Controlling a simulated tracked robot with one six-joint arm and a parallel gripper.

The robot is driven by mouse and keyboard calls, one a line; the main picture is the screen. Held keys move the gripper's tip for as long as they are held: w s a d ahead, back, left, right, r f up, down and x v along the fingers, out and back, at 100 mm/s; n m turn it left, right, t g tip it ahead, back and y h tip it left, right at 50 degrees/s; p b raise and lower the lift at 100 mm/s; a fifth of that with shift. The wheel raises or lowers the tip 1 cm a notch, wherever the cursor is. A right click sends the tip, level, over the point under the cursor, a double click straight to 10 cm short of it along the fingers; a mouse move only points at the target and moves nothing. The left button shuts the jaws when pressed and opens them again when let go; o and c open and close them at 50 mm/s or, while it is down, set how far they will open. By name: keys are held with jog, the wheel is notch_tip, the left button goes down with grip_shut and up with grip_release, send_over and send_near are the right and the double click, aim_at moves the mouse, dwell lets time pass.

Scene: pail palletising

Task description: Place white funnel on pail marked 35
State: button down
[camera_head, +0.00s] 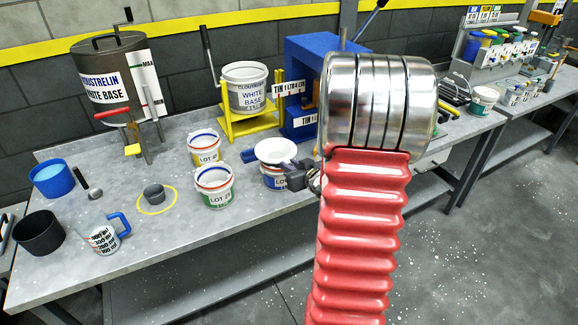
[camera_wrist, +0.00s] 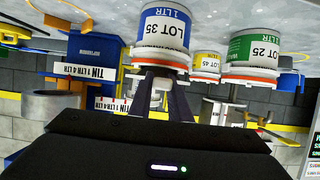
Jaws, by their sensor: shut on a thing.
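The white funnel (camera_head: 275,149) is at the mouth of a white pail with a blue label (camera_head: 272,182) in the head view. The wrist view is upside down and shows this pail's label reading LOT 35 (camera_wrist: 164,29). My gripper (camera_head: 287,169) is at the funnel's right front side, just by the pail's rim. In the wrist view its fingers (camera_wrist: 160,95) point at the rim of the LOT 35 pail. They are shut on the funnel, which is mostly hidden there. I cannot tell whether the funnel touches the rim.
A green-label pail, LOT 25 (camera_head: 214,187), and a yellow-label pail (camera_head: 204,148) stand close on the left. Behind is a yellow stand with a White Base pail (camera_head: 245,88) and a blue cabinet (camera_head: 305,60).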

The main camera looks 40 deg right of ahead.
jog(key=shift+f, duration=0.4)
jog(key=c, duration=1.7)
grip_release()
jog(key=shift+o, duration=0.2)
jog(key=shift+r, duration=0.15)
jog(key=shift+r, duration=0.55)
jog(key=v, duration=1.2)
